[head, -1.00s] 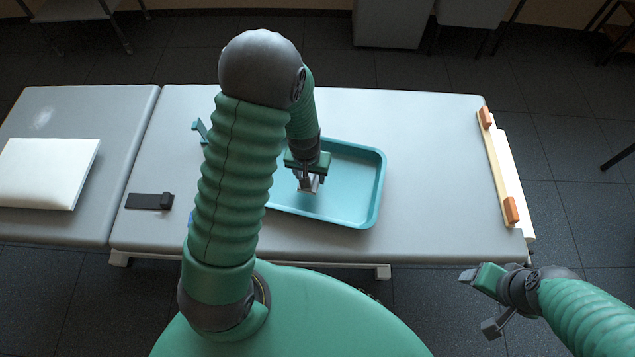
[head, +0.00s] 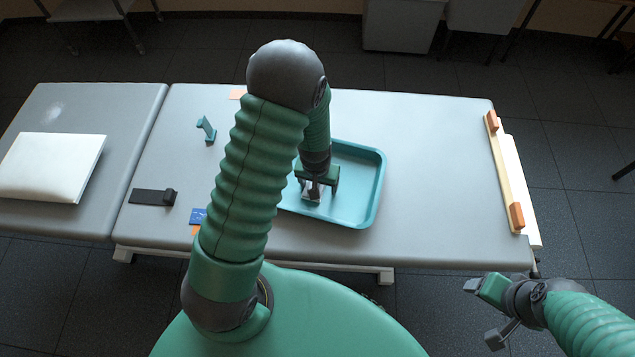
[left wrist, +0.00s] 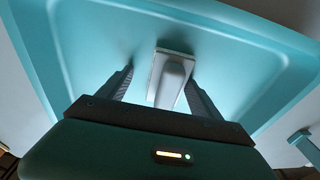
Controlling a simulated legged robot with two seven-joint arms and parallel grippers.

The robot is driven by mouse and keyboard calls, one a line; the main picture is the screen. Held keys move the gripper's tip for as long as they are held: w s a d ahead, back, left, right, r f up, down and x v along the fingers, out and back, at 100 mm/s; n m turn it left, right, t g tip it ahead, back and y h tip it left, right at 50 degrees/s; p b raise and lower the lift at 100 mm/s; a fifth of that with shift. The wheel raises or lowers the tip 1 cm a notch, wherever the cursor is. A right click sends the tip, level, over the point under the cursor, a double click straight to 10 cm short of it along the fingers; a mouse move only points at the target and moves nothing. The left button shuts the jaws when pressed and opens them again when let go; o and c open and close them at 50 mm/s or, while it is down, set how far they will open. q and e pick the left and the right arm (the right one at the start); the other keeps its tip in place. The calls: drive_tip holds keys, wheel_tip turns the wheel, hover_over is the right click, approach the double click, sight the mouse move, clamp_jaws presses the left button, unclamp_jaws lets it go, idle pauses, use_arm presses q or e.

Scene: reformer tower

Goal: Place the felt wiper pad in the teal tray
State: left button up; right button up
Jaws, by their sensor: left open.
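The teal tray (head: 356,192) lies on the grey table and its floor also shows in the left wrist view (left wrist: 85,40). The felt wiper pad (left wrist: 171,76), with a pale grey grip and a flat base, is on the tray floor in the left wrist view, between my left fingers. My left gripper (head: 317,192) is open over the left part of the tray, with a gap beside the pad on both sides. In the head view the pad is mostly hidden by the gripper. My right gripper (head: 481,313) is open and empty, off the table's front right edge.
A teal bracket (head: 207,131), a black block (head: 153,197) and a blue piece (head: 198,215) lie left of the tray. A wooden rail with orange blocks (head: 505,175) runs along the right edge. The table right of the tray is clear.

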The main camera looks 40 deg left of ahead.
use_arm(q)
drive_tip(key=shift+d, duration=0.1)
drive_tip(key=shift+r, duration=0.2)
drive_tip(key=r, duration=0.2)
drive_tip(key=r+p, duration=0.1)
drive_tip(key=r, duration=0.1)
drive_tip(key=r+p, duration=0.1)
drive_tip(key=r, duration=0.2)
drive_tip(key=shift+s+a, duration=0.2)
drive_tip(key=shift+s, duration=0.2)
drive_tip(key=s+d+r+m+p, duration=0.2)
drive_tip(key=s+d+r+p, duration=0.1)
drive_tip(key=r, duration=0.6)
drive_tip(key=s+d+r+m+t+p, duration=0.1)
drive_tip(key=s+d+r+p, duration=0.3)
drive_tip(key=r, duration=0.6)
drive_tip(key=shift+s+d+r+m+h+p, duration=0.3)
drive_tip(key=shift+d+m+p, duration=0.1)
drive_tip(key=shift+d+p, duration=0.55)
drive_tip(key=shift+w+a, duration=0.1)
